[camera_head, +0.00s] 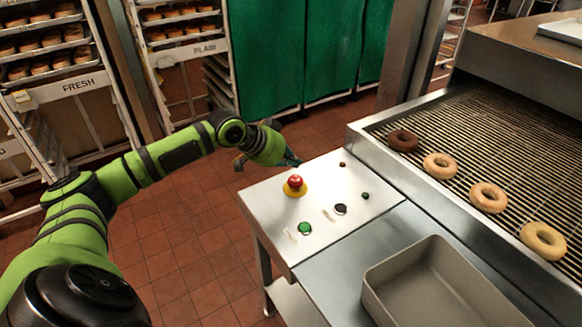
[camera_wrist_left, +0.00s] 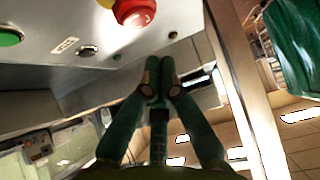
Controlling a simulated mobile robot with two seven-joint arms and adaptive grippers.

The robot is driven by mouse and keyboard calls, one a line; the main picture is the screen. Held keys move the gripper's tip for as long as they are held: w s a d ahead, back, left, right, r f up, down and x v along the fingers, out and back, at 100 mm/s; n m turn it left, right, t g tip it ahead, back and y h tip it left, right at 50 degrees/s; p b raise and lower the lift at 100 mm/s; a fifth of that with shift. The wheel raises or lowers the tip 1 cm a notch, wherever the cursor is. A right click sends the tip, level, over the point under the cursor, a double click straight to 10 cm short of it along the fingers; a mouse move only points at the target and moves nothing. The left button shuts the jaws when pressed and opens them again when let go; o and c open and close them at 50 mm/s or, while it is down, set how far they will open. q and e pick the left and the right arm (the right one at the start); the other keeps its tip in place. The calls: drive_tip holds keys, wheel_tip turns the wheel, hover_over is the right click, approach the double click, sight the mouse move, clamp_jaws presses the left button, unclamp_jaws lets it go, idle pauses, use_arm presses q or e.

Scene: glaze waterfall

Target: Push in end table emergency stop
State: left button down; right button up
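The emergency stop is a red mushroom button (camera_head: 295,181) on a yellow base, on the top of a steel end table (camera_head: 323,180). Its red cap also shows at the top of the left wrist view (camera_wrist_left: 133,11), cut by the frame edge. My left gripper (camera_head: 292,161) is at the table's far left edge, beyond the button and apart from it. In the left wrist view, its two green fingers (camera_wrist_left: 159,68) meet at the tips with nothing between them. My right gripper is in neither view.
A green button (camera_head: 305,228) and a black button (camera_head: 340,209) share the panel. A conveyor (camera_head: 450,130) carries several donuts at the right. A grey bin (camera_head: 410,283) stands in front. Tray racks (camera_head: 80,84) and green curtains (camera_head: 290,55) are behind. Tiled floor is clear at the left.

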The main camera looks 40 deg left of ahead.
sight(296, 178)
use_arm(q)
drive_tip(key=shift+s+a+f, duration=0.1)
drive_tip(key=shift+s+f, duration=0.05)
drive_tip(key=shift+f, duration=1.4)
drive_tip(key=shift+f, duration=0.95)
drive_tip(key=shift+s+f, duration=0.15)
drive_tip(key=shift+f, duration=0.1)
drive_tip(key=shift+r+p, duration=0.45)
drive_tip(key=shift+p, duration=0.35)
wheel_tip(296, 178, up, 4)
drive_tip(key=p, duration=0.4)
drive_tip(key=shift+r, duration=0.1)
drive_tip(key=b+v, duration=0.1)
drive_tip(key=v, duration=0.8)
drive_tip(key=shift+s+r, duration=0.2)
drive_tip(key=shift+r, duration=0.1)
